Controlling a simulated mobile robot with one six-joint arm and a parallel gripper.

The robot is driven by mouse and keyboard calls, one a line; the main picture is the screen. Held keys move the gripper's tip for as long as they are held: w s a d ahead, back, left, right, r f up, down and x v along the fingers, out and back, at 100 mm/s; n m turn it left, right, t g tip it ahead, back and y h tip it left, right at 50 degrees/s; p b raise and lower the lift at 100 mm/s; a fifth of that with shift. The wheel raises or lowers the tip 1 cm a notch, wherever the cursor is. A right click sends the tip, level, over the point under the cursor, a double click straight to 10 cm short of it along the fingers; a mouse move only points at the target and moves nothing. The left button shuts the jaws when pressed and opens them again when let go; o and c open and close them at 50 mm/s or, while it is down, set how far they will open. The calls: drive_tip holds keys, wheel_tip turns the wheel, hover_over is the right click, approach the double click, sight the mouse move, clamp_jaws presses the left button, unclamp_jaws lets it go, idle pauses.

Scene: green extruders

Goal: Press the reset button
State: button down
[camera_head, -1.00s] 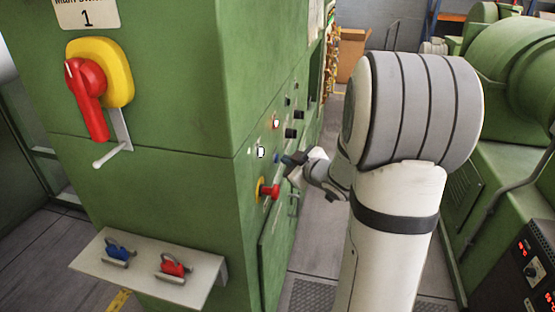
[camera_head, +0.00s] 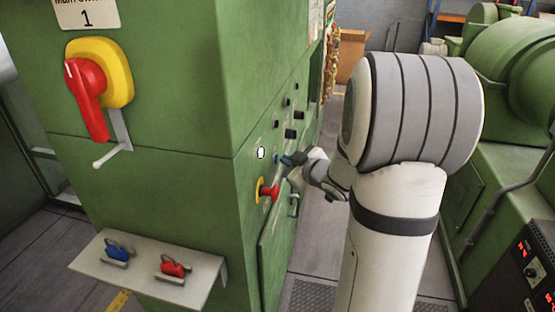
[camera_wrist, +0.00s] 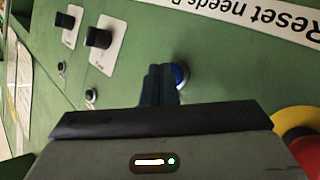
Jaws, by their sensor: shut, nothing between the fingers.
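The blue reset button (camera_wrist: 181,76) sits in a pale ring on the green panel in the wrist view, partly hidden by my fingers. In the head view the blue button (camera_head: 276,158) shows just left of my fingertips. My gripper (camera_head: 286,160) is shut and empty, its dark fingers pointing at the panel. In the wrist view the closed fingertips (camera_wrist: 161,72) overlap the button's left side. They appear to touch it or nearly so; the exact contact is hidden.
A red emergency stop on a yellow base (camera_head: 268,191) is just below the button. A white lamp (camera_head: 261,153) glows beside it. Black knobs (camera_wrist: 98,38) and an upside-down "Reset needs" label (camera_wrist: 270,18) are on the panel. A shelf with padlocks (camera_head: 145,278) juts out at left.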

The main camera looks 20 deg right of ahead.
drive_tip(key=shift+s+d, duration=0.3)
drive_tip(key=shift+d, duration=0.15)
drive_tip(key=s+d, duration=0.1)
drive_tip(key=d, duration=0.1)
drive_tip(key=s+d+p, duration=0.1)
drive_tip(key=d, duration=0.1)
drive_tip(key=shift+s, duration=0.4)
idle(0.7)
